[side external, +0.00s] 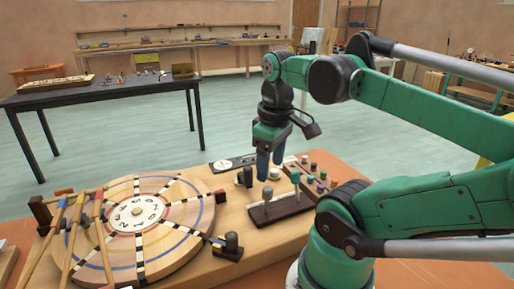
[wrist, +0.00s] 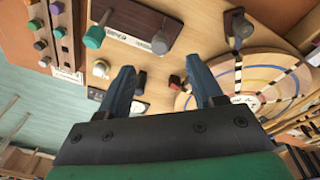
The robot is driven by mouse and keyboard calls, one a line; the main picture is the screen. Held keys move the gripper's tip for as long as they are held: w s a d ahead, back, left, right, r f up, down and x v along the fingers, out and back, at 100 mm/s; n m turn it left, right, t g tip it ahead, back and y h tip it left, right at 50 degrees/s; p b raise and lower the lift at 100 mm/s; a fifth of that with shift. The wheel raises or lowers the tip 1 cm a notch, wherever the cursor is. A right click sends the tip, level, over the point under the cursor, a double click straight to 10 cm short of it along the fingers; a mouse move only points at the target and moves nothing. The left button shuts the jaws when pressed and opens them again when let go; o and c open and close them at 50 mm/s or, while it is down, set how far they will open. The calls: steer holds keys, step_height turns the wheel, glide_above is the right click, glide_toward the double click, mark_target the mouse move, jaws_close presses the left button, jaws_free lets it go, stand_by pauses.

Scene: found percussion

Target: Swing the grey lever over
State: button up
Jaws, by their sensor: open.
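The grey lever (side external: 267,194) has a rounded grey knob and stands on a dark base plate (side external: 283,211), beside a lever with a green knob (side external: 296,178). In the wrist view the grey knob (wrist: 160,43) shows beyond my fingertips, between them across the picture, and the green knob (wrist: 93,37) is to its left. My gripper (side external: 269,167) points down with two blue fingers, just behind and above the grey lever in the side view. In the wrist view my gripper (wrist: 162,80) is open, its fingers spread wide with nothing held. It appears apart from the lever.
A large round numbered wheel (side external: 170,195) lies at left on the wooden board, with wooden sticks (side external: 72,235) over its left side. A dark lever (side external: 232,243) stands at its near right edge. A panel of coloured knobs (side external: 321,178) lies right of the levers.

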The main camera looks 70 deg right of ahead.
mark_target(268, 188)
steer(key=m, duration=0.4)
steer(key=shift+w+d+m+y, duration=0.15)
steer(key=shift+d+m+y, duration=0.05)
steer(key=shift+m+y, duration=0.1)
steer(key=m, duration=0.4)
steer(key=shift+w+d+f+g, duration=0.1)
steer(key=shift+d+f+g, duration=0.1)
steer(key=shift+g, duration=0.2)
steer(key=shift+y, duration=0.3)
steer(key=shift+f, duration=2.7)
steer(key=shift+a, duration=0.1)
jaws_close()
